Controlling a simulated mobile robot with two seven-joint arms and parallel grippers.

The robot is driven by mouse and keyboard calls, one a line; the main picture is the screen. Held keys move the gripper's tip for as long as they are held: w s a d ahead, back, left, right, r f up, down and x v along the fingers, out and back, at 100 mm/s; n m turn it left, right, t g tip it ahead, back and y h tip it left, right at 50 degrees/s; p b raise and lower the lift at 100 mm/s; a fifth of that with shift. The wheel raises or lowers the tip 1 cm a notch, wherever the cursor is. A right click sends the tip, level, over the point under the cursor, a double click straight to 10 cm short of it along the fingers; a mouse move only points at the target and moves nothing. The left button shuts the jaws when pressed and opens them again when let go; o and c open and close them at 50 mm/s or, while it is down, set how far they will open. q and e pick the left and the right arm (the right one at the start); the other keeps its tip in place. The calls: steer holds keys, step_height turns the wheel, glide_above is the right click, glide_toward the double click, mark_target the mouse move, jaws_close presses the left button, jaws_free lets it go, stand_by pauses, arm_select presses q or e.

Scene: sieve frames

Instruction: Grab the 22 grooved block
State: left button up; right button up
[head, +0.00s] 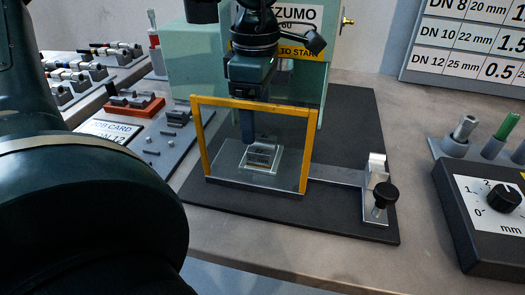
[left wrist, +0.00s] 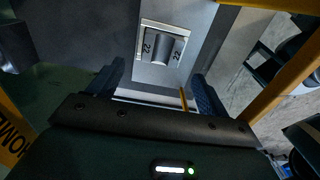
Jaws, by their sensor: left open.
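The 22 grooved block (left wrist: 165,44) is a light metal block with a rounded groove across its middle and "22" marked on both sides. It sits on a metal support in the left wrist view. In the head view the block (head: 259,158) shows low behind a clear guard with a yellow frame (head: 255,104). My left gripper (head: 247,138) points down behind the guard, by the block. In the left wrist view the open fingers (left wrist: 157,90) are apart with nothing between them, and the block lies just beyond their tips. My right gripper is not in view.
The green press (head: 195,75) stands behind on a dark base plate (head: 345,130). A black knob (head: 386,194) is at the plate's front right. A dial box (head: 490,215) stands farther right. A job card (head: 112,131), small parts and an orange tray (head: 134,108) lie to the left.

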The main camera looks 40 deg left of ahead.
arm_select(q)
steer(key=f, duration=0.5)
steer(key=shift+d+f, duration=0.1)
steer(key=shift+d, duration=0.1)
steer(key=c, duration=1.3)
steer(key=shift+w, duration=0.1)
steer(key=shift+c, duration=0.7)
